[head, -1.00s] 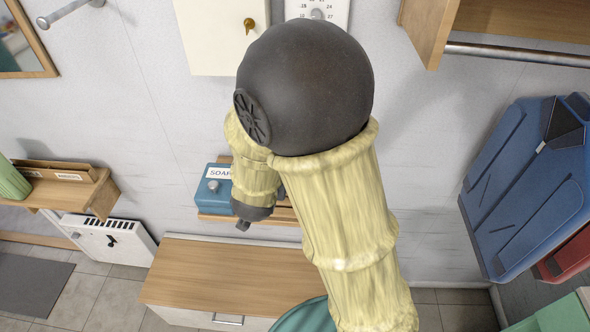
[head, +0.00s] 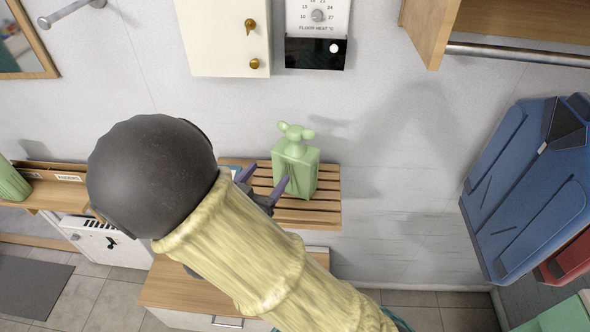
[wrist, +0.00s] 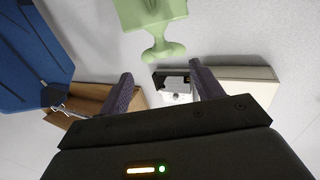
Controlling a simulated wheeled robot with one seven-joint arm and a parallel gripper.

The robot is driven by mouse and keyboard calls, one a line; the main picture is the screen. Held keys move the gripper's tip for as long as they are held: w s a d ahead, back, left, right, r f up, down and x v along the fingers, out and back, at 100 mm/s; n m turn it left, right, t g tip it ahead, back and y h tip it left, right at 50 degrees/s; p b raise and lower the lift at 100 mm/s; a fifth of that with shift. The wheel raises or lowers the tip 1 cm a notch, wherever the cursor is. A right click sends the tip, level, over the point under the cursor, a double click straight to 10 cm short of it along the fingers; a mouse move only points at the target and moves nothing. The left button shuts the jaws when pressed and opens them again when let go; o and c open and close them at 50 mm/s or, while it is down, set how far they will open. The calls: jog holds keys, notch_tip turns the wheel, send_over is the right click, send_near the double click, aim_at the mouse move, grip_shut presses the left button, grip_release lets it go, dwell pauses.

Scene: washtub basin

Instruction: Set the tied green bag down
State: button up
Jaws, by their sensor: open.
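The tied green bag (head: 296,172) stands upright on the slatted wooden shelf (head: 326,208), its knotted top (head: 295,131) pointing up. My gripper (head: 265,180) is open and empty, just left of the bag, with its purple fingers pointing toward it. In the wrist view the bag (wrist: 152,12) is at the top edge, beyond and apart from my open fingertips (wrist: 160,72). The bag is not between the fingers. My arm hides the left part of the shelf.
A cream wall cabinet (head: 222,38) and a dial panel (head: 318,15) hang above. A low wooden-topped cabinet (head: 170,290) stands below. A blue container (head: 525,190) hangs at the right. The wall right of the shelf is bare.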

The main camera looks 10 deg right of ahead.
aim_at(292, 143)
jog(key=p+x, duration=0.4)
jog(key=x, duration=0.7)
jog(key=shift+d+r, duration=0.1)
jog(key=shift+r, duration=0.05)
jog(key=shift+w+d, duration=0.1)
jog(key=shift+w, duration=0.15)
jog(key=shift+w+d, duration=0.15)
jog(key=shift+w, duration=0.05)
jog(key=p+x, duration=0.3)
jog(key=x, duration=0.1)
jog(key=shift+w+r, duration=0.1)
jog(key=shift+r, duration=0.1)
jog(key=shift+w+d+f, duration=0.15)
jog(key=shift+w+d, duration=0.05)
jog(key=shift+w, duration=0.05)
